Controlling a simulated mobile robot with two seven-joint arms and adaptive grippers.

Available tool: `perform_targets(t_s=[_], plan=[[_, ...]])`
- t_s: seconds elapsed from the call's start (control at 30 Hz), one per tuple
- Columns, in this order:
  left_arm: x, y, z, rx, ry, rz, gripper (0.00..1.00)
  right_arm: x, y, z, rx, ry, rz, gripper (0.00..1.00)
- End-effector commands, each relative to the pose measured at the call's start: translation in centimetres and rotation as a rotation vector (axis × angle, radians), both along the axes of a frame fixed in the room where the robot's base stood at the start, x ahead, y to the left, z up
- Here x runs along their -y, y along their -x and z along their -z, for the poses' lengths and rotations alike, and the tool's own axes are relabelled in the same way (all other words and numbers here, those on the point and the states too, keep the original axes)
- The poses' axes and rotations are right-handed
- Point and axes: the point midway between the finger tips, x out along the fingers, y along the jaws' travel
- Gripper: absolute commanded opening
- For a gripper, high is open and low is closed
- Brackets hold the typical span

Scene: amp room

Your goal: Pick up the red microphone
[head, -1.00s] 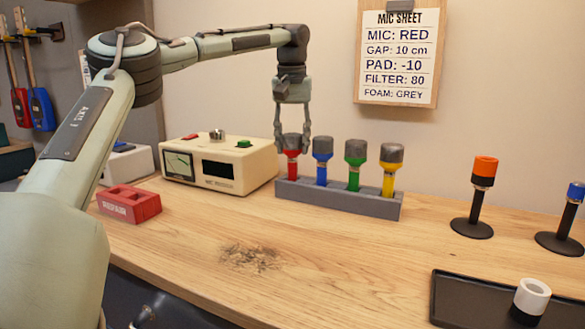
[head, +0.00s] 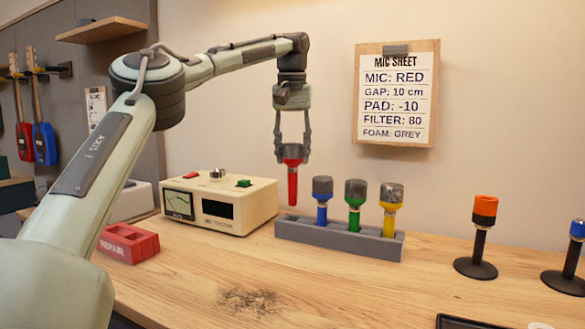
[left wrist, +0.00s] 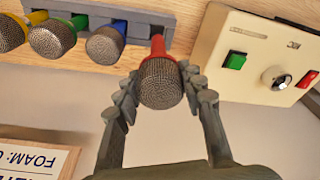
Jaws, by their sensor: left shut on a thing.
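The red microphone (head: 292,183) hangs upright, its grey head at the top, in my left gripper (head: 292,152). The gripper is shut around the head, and the red handle points down, clear above the left end of the grey rack (head: 335,236). In the left wrist view the microphone's mesh head (left wrist: 161,83) sits between the two fingers of the gripper (left wrist: 158,92). The blue (head: 322,196), green (head: 355,200) and yellow (head: 390,204) microphones stand in the rack. My right gripper is not seen.
A cream meter box (head: 220,205) stands left of the rack, with a red repair block (head: 128,243) in front of it. Stands with orange (head: 484,208) and blue (head: 577,228) tops are at the right. The mic sheet (head: 397,95) hangs on the wall.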

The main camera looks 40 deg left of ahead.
Motion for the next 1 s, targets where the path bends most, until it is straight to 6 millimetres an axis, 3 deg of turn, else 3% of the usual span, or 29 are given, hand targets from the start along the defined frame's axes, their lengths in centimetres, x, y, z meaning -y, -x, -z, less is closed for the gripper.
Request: perform_targets(t_s=[0.27, 0.6, 0.8, 1.0], plan=[[0.8, 2.9, 0.4, 0.001, 0.001, 0.002, 0.0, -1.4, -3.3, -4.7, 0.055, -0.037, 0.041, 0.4], [3.6, 11.6, 0.4, 0.004, 0.002, 0.005, 0.0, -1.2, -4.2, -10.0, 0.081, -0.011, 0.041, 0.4], [4.8, 15.3, 0.3, 0.002, 0.001, 0.002, 0.0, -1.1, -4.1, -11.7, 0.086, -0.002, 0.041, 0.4], [5.3, 16.9, 0.3, 0.0, 0.001, 0.001, 0.0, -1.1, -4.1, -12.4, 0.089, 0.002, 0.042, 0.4]])
